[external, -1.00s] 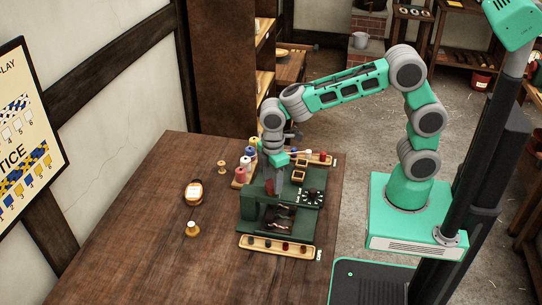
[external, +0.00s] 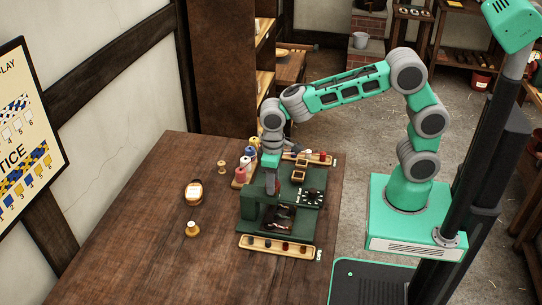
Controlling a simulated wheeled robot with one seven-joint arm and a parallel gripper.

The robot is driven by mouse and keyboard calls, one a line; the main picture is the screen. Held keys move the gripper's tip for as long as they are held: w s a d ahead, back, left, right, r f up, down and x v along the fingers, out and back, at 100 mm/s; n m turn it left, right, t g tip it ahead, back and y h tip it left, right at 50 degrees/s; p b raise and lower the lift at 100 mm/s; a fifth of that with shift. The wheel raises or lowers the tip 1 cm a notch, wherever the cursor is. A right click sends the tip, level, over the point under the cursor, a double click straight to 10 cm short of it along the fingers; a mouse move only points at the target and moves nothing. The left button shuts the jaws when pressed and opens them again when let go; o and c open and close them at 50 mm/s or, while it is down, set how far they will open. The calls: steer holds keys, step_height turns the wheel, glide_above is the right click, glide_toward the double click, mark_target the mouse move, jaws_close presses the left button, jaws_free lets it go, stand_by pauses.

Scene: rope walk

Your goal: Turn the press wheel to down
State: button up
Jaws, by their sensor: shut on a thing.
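The dark green press (external: 252,206) stands on a green base on the wooden table. My gripper (external: 270,188) points straight down at the top of the press, its fingers shut. It is at the press wheel, which the fingers and the arm's end hide almost fully. The wheel's turn position cannot be read from here. Below the press's top, a dark bed (external: 280,217) with light strands shows on the base.
A black dial (external: 312,197) with white marks is right of the press. Colored spools (external: 240,175) stand close behind it. A wooden tray (external: 276,246) with small pieces lies in front.

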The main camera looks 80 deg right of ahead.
steer(key=m, duration=0.4)
steer(key=shift+m, duration=0.3)
steer(key=m, duration=1)
steer(key=shift+b, duration=0.3)
steer(key=m, duration=0.4)
steer(key=shift+r+m, duration=0.1)
steer(key=shift+m, duration=0.3)
steer(key=o, duration=1.4)
